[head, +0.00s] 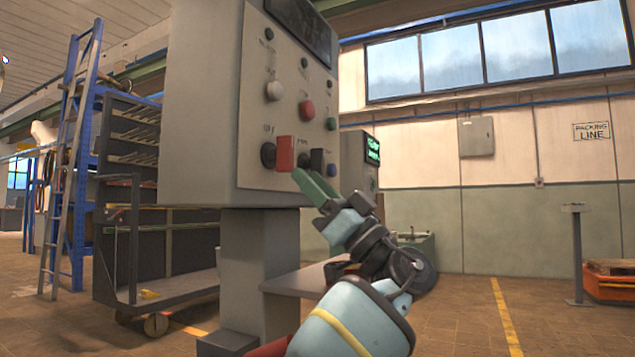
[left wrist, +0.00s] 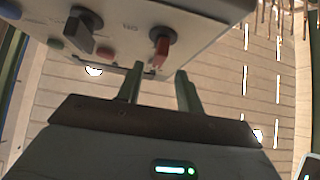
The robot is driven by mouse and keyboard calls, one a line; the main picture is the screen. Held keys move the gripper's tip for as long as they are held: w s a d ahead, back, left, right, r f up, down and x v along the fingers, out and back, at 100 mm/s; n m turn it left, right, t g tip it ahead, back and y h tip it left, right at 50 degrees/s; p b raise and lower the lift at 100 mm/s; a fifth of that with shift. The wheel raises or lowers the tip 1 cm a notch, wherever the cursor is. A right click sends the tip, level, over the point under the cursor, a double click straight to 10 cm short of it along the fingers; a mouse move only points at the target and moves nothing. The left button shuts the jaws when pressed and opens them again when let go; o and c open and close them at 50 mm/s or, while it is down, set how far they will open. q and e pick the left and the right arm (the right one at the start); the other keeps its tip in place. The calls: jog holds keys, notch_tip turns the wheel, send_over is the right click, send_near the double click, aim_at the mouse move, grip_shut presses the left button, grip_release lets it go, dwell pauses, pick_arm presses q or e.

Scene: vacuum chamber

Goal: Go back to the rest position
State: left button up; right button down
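The grey control panel box (head: 215,110) stands on a pedestal in the head view. Its face carries a red switch handle (head: 285,153), a black switch handle (head: 317,160) and several round buttons. My left gripper (head: 308,182) is just below these two handles, with its green fingers pointing up at the panel. In the left wrist view the two fingers (left wrist: 159,76) stand apart with nothing between them. The red handle (left wrist: 160,48) shows just beyond the fingertips, and the black handle (left wrist: 82,32) is to its left. My right gripper is not in view.
A grey shelf (head: 275,283) juts from the pedestal (head: 247,265) close to my left arm. A dark cart (head: 165,262) and a blue rack with a ladder (head: 72,150) stand at left. The tiled floor at right is mostly clear, with an orange pallet stand (head: 608,288) at the edge.

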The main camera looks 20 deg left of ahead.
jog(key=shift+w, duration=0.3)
